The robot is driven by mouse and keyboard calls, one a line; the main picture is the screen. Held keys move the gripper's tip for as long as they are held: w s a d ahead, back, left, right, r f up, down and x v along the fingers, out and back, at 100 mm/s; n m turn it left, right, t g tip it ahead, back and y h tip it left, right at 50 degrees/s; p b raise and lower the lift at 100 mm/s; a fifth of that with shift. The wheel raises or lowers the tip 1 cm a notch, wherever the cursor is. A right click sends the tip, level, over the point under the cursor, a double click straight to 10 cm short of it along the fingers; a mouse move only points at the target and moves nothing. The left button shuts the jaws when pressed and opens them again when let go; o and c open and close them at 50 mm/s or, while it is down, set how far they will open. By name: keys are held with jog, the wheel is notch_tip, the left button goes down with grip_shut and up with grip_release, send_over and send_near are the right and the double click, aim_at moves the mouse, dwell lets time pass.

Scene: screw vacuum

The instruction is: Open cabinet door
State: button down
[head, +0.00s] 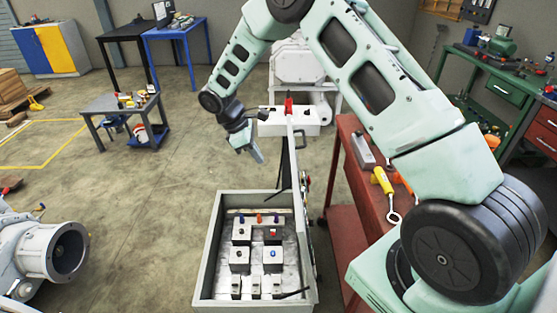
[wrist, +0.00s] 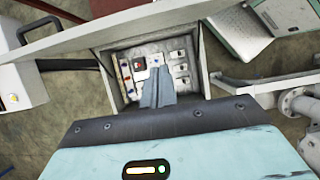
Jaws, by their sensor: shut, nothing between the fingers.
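The cabinet is a grey box (head: 208,262), low in the middle of the head view. Its front is uncovered, and switches and small blocks show inside. Its door (head: 298,150) stands open, seen nearly edge-on along the right side. In the wrist view the cabinet (wrist: 199,62) is ahead of my fingers, and the door (wrist: 75,50) runs along the upper left with a dark handle (wrist: 38,32). My gripper (head: 258,155) is shut and empty, left of the door and beyond the box in the head view. The fingers also show in the wrist view (wrist: 157,80), apart from the door.
A red workbench (head: 350,185) with tools stands right of the door. A white machine (head: 297,65) is behind it. A grey flanged pipe (head: 68,250) is at the lower left. A small grey table (head: 105,102) stands farther back. The floor left of the cabinet is clear.

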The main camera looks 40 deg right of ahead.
jog(key=s+d+f+p, duration=0.4)
jog(key=d+f+p, duration=0.1)
jog(key=f, duration=0.3)
jog(key=shift+s+d+f, duration=0.15)
jog(key=shift+s+d, duration=0.1)
jog(key=shift+d, duration=0.6)
